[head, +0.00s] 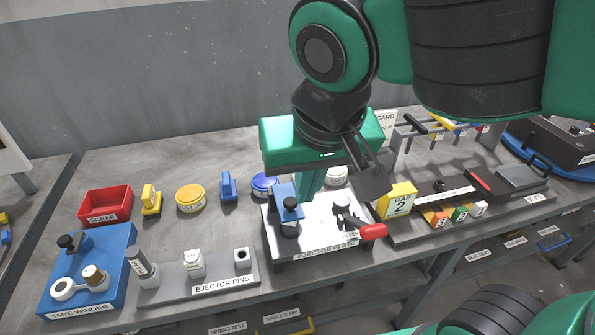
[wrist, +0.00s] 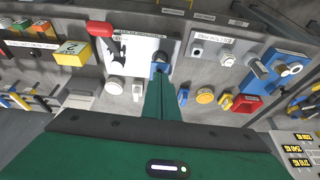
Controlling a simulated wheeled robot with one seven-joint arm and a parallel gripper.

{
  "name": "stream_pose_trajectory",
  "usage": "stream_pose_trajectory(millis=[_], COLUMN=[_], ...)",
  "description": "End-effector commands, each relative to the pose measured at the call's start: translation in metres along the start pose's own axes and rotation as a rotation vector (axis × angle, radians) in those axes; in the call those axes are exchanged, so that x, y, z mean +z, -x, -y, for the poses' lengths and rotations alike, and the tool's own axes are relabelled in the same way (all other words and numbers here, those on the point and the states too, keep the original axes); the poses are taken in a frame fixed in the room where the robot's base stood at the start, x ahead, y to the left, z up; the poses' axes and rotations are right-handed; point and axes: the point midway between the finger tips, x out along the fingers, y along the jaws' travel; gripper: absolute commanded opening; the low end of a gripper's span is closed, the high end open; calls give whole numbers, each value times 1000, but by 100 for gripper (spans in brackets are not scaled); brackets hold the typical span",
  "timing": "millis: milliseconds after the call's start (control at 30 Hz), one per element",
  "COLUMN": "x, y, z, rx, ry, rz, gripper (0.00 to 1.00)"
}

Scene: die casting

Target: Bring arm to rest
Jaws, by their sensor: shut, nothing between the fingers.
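My arm reaches down from the upper right of the head view. My gripper (head: 304,198) hangs above the workbench (head: 245,160), over the back of the white ejector plate (head: 318,225). In the wrist view my gripper (wrist: 163,82) shows as two green fingers held together, with nothing between them. The fingertips look close to a blue block on a dark post (head: 287,197) on the plate, but I cannot tell the height gap. The gripper's body hides part of the bench behind it.
A yellow "GAP 2" block (head: 397,201) and a red-handled clamp (head: 372,232) are right of the fingers. A red scrap bin (head: 106,204), blue tape winder (head: 110,255) and ejector pins holder (head: 215,279) are left. A grey wall (head: 150,75) stands behind the bench.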

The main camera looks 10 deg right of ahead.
Motion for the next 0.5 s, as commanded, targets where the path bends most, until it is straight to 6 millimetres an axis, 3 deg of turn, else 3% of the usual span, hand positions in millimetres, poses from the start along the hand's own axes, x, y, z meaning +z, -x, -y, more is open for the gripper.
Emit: stream_pose_trajectory(millis=[333,433,500], x=[11,4,-4], y=[6,-1,-10], z=[-4,-25,-54], rx=[4,24,49], ry=[-7,-42,-90], rz=[3,18,38], gripper=[0,0,0])
